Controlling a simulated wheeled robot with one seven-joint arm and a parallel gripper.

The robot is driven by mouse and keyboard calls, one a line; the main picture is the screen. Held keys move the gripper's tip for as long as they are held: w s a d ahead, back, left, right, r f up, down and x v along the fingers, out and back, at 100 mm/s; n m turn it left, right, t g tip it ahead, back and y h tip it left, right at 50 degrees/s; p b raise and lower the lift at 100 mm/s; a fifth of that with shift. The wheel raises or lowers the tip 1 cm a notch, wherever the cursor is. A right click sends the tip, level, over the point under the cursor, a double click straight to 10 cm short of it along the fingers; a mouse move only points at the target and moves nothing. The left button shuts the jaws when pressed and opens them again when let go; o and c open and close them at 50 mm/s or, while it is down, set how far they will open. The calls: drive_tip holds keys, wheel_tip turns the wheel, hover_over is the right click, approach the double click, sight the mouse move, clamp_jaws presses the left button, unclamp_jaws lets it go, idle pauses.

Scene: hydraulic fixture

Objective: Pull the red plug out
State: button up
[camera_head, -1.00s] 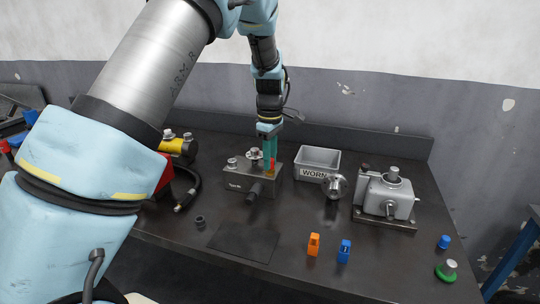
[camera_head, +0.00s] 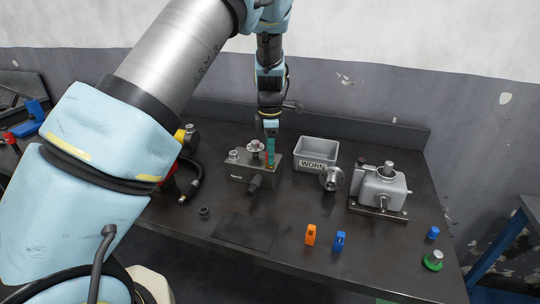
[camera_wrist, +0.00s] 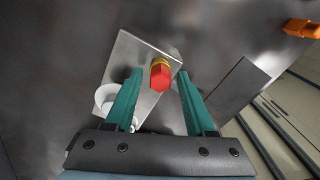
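The red plug (camera_wrist: 160,78), with a yellow ring at its base, sits on the grey metal block (camera_wrist: 128,55) in the wrist view. My gripper (camera_wrist: 160,74) is open, with one teal finger on each side of the plug and a visible gap on both sides. In the head view my gripper (camera_head: 270,160) points down over the right part of the block (camera_head: 237,172). The plug is mostly hidden behind the fingers there.
A grey bin (camera_head: 316,150) marked WORN stands right of the block, near a round metal part (camera_head: 332,178) and a grey pump-like unit (camera_head: 380,190). Orange (camera_head: 311,235) and blue (camera_head: 340,240) pieces lie in front. A black hose (camera_head: 192,182) lies left.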

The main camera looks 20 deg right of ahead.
drive_tip(key=shift+o, duration=0.5)
drive_tip(key=shift+r, duration=0.3)
wheel_tip(320, 180, up, 10)
drive_tip(key=b, duration=0.3)
drive_tip(key=shift+r, duration=0.1)
